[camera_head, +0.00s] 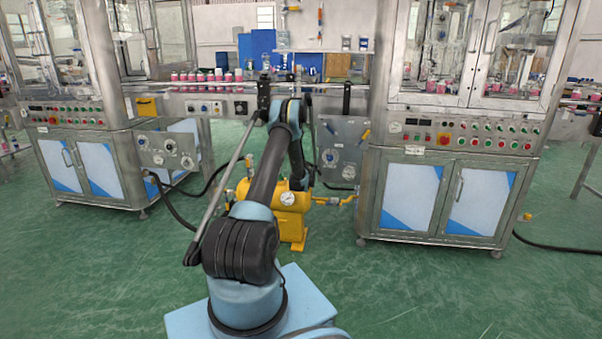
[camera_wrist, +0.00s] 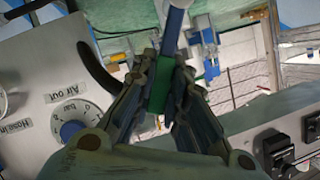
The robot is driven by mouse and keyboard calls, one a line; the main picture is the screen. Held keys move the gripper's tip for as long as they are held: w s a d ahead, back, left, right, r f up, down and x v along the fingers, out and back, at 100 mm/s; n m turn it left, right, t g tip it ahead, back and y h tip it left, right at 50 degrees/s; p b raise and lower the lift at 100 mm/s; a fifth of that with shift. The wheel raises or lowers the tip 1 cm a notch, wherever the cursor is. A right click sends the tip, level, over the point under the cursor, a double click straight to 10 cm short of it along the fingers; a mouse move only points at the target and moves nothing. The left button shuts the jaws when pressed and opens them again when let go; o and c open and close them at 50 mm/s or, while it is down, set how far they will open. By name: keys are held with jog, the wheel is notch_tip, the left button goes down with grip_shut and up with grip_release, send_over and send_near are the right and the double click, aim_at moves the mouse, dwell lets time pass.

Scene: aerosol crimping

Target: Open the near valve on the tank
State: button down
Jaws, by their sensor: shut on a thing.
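The yellow tank (camera_head: 291,222) stands on the green floor in the head view, partly behind my arm. It has a round gauge on its front and pipe fittings at its sides. A fitting with a yellow end (camera_head: 346,201) sticks out to the right. Which fitting is the near valve, I cannot tell. In the wrist view, my gripper (camera_wrist: 166,72) is shut around a bar with a blue upper part (camera_wrist: 174,28) and a green part between the fingers. Where this bar joins the tank is not clear. My fingers are hidden in the head view.
A grey panel (camera_wrist: 32,75) marked "Air out" and "Hose in" is close on the left in the wrist view. A grey control box (camera_wrist: 285,135) is at the lower right. Steel cabinets (camera_head: 440,195) flank the tank in the head view; green floor (camera_head: 420,285) in front is clear.

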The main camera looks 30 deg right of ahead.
jog(key=shift+w+a+f, duration=0.1)
jog(key=shift+a, duration=0.1)
jog(key=c, duration=1.6)
grip_release()
jog(key=shift+d, duration=0.1)
jog(key=shift+v, duration=4.05)
